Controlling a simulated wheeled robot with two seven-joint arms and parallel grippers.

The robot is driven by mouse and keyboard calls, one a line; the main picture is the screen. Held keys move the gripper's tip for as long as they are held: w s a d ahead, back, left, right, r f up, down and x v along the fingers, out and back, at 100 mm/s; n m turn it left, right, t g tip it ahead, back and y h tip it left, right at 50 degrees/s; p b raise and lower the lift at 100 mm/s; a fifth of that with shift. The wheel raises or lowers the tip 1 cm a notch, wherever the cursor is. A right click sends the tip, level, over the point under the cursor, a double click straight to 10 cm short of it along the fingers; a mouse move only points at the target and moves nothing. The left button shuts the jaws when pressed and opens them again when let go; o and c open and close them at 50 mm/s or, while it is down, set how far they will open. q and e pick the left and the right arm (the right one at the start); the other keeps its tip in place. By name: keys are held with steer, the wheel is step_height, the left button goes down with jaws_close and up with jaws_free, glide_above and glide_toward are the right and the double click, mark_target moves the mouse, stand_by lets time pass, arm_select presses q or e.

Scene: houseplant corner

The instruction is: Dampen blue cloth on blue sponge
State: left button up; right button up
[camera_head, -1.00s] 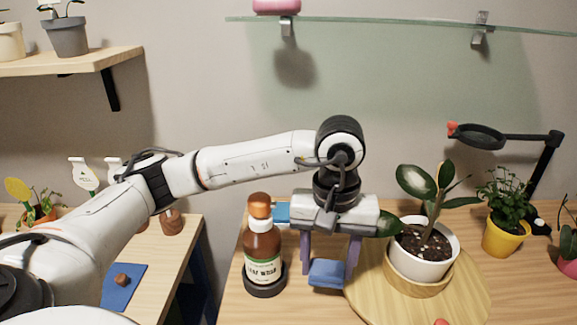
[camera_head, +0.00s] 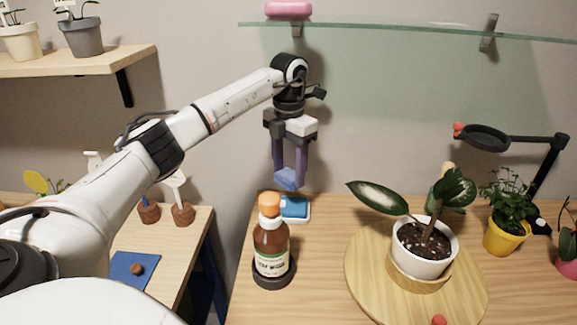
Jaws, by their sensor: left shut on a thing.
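My left gripper (camera_head: 289,176) is shut on the blue cloth (camera_head: 287,179), a small folded blue piece between its fingertips. It holds the cloth in the air, just above or behind the blue sponge in the picture. The blue sponge (camera_head: 293,206) lies in a pale tray (camera_head: 302,217) near the back left edge of the table, partly hidden by the bottle. I cannot tell whether the cloth touches it, but a gap shows between them. My right gripper is not in view.
A brown bottle with an orange cap (camera_head: 270,245) stands in front of the sponge. A potted rubber plant (camera_head: 424,252) stands on a round wooden board (camera_head: 365,284) to the right. A magnifier lamp (camera_head: 484,138) and a yellow pot (camera_head: 503,238) are further right. A glass shelf (camera_head: 390,28) hangs above.

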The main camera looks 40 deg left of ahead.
mark_target(288, 186)
arm_select(q)
steer(key=shift+a+f, duration=0.15)
steer(key=shift+f, duration=0.05)
step_height(288, 186, down, 2)
step_height(288, 186, down, 3)
steer(key=shift+f+b, duration=0.1)
steer(key=shift+b, duration=0.5)
steer(key=shift+f, duration=0.25)
steer(key=shift+f+b, duration=0.4)
steer(key=shift+f, duration=0.1)
stand_by(0.6)
steer(key=shift+s, duration=0.1)
stand_by(1.4)
steer(key=shift+p, duration=0.3)
